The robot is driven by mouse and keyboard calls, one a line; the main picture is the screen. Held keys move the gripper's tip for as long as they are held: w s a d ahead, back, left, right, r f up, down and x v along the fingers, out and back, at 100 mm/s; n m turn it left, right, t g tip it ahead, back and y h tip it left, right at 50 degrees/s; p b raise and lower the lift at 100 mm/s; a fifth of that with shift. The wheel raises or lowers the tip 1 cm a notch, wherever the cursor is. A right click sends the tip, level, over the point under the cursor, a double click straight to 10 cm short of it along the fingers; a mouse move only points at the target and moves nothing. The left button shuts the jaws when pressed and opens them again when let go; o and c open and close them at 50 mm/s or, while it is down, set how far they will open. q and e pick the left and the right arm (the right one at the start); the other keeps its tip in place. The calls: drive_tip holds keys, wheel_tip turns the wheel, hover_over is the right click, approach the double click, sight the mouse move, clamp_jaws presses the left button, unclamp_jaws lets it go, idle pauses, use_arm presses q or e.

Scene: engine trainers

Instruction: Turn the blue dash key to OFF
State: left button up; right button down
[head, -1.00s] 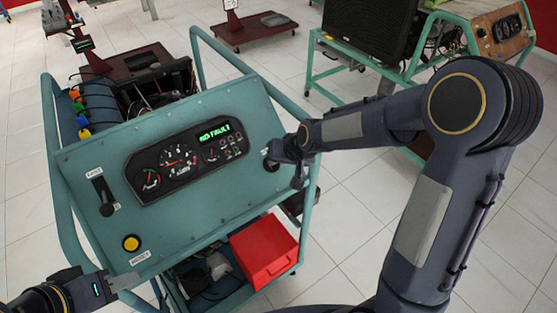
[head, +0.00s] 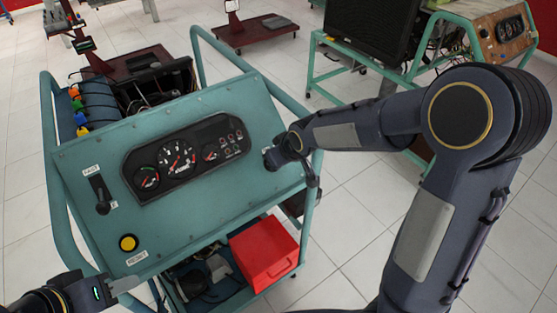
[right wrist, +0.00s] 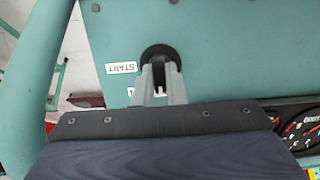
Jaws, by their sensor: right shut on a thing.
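The teal dash panel (head: 205,205) of the engine trainer carries a gauge cluster (head: 187,157), whose readout window is dark. My right gripper (head: 273,160) is at the panel's right end. In the right wrist view, my right gripper (right wrist: 161,78) is shut at the round black key switch (right wrist: 160,53). The key is between the fingers and mostly hidden; its blue colour does not show. A START label (right wrist: 121,67) is beside the switch, and another label is mostly covered by a finger. My left gripper (head: 118,285) is at the lower left, apart from the panel's controls; its finger gap is unclear.
A black lever (head: 101,195) and a yellow button (head: 128,243) are on the panel's left part. A red box (head: 264,254) sits on the shelf below. Teal frame tubes (head: 50,150) border the panel. Another trainer (head: 500,35) stands at the upper right.

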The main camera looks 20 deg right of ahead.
idle(0.4)
drive_tip(key=c, duration=1.5)
unclamp_jaws()
drive_tip(key=shift+v, duration=3.9)
